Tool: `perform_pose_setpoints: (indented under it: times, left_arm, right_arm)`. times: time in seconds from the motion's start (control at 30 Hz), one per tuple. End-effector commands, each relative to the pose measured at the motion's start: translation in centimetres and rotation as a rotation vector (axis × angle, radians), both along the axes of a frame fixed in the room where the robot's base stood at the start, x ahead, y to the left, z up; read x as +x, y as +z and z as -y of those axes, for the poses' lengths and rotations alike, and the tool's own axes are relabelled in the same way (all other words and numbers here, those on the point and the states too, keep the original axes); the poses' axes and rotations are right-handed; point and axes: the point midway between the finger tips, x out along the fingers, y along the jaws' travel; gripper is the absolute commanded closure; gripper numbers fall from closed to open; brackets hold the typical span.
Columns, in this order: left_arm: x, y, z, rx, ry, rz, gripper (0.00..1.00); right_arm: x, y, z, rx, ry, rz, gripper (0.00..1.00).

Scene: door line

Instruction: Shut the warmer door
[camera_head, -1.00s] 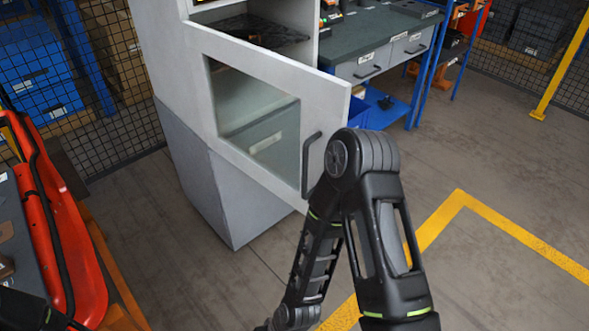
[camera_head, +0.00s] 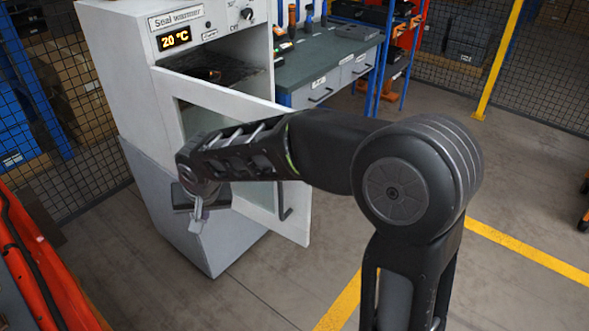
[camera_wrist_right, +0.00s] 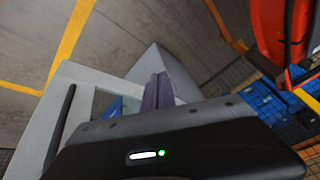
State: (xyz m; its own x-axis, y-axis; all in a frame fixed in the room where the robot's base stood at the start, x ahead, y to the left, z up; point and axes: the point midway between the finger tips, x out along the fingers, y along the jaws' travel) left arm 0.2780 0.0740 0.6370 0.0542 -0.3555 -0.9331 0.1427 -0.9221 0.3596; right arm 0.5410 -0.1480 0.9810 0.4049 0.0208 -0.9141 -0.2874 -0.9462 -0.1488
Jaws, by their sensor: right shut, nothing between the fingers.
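The seal warmer (camera_head: 112,75) stands at upper left in the head view, a white and grey cabinet with a display reading 20 °C. Its white windowed door (camera_head: 296,224) stands open, swung outward, with a dark bar handle (camera_head: 285,201) near its free edge. My right arm crosses in front of the door and hides much of its window. My right gripper (camera_head: 197,220) is shut and empty before the door's hinge side; I cannot tell if it touches. The wrist view shows its fingers (camera_wrist_right: 158,92), the door (camera_wrist_right: 32,132) and the handle (camera_wrist_right: 60,127). My left gripper is out of view.
A workbench (camera_head: 318,62) with drawers and tools stands right of the warmer. A red and orange structure (camera_head: 38,265) is at lower left. A mesh fence (camera_head: 80,150) runs behind.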

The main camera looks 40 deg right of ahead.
Motion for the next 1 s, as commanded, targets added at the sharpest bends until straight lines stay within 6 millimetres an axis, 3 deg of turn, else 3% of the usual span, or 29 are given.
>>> perform_pose_setpoints:
  times: [0.03,0.1,0.2,0.3,0.43,0.77,1.0]
  left_arm:
    - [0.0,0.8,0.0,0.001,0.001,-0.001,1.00]
    - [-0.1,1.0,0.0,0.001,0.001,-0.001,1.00]
    - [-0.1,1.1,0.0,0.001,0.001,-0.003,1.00]
    - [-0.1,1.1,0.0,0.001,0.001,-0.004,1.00]
    - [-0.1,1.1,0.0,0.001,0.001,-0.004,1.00]
    - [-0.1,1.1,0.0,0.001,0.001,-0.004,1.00]
    - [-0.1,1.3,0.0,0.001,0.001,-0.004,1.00]
  right_arm:
    - [-0.2,4.5,2.5,-0.008,-0.128,0.000,1.00]
    - [-1.4,7.9,6.5,-0.028,-0.332,-0.030,1.00]
    - [-3.8,10.6,11.0,-0.061,-0.594,-0.072,1.00]
    - [-5.8,11.9,13.6,-0.089,-0.779,-0.098,1.00]
    - [-7.0,12.5,14.9,-0.107,-0.881,-0.109,1.00]
    - [-7.0,12.4,14.9,-0.109,-0.885,-0.112,1.00]
    - [-6.9,11.0,15.4,-0.111,-0.883,-0.114,1.00]
